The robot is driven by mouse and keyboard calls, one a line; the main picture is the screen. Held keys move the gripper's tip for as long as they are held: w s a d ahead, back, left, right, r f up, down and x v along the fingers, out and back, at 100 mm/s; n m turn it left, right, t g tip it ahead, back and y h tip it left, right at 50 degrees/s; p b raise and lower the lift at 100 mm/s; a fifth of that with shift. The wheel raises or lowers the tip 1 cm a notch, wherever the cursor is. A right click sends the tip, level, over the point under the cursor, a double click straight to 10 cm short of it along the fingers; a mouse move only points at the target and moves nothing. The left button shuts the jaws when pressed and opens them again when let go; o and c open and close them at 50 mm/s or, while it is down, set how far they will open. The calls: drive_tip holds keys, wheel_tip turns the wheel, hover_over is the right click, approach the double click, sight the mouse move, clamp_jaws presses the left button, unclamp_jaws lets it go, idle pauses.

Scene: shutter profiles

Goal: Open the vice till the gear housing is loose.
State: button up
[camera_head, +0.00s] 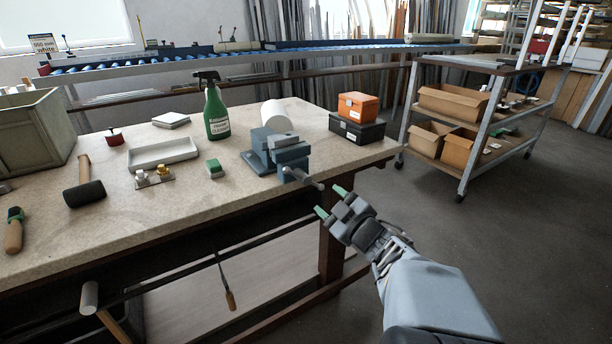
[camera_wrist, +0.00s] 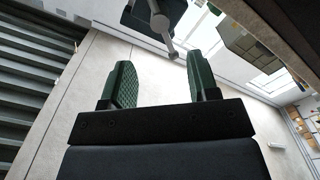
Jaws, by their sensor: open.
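The blue-grey vice (camera_head: 258,159) stands at the front right of the workbench. A lighter grey block (camera_head: 283,141) sits at its jaws; I cannot tell for sure that it is the gear housing. The vice's handle (camera_head: 305,182) sticks out past the bench's front edge. My gripper (camera_head: 331,202) is open and empty, just right of and below the handle's end, with green finger pads. In the wrist view, the handle (camera_wrist: 162,27) reaches down from the top, its end ahead of the gap between my open fingers (camera_wrist: 161,82). I see no contact.
A mallet (camera_head: 85,190) lies left. A shelf cart (camera_head: 470,115) stands back right. The floor right of the bench is clear.

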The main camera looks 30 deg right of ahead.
sight(310, 185)
drive_tip(key=w, duration=0.3)
drive_tip(key=w+b, duration=0.1)
drive_tip(key=w, duration=0.2)
drive_tip(key=w+a, duration=0.1)
drive_tip(key=w, duration=0.2)
drive_tip(key=shift+w+b, duration=0.1)
drive_tip(key=shift+b, duration=0.3)
drive_tip(key=shift+w+a, duration=0.15)
drive_tip(key=shift+w, duration=0.8)
clamp_jaws()
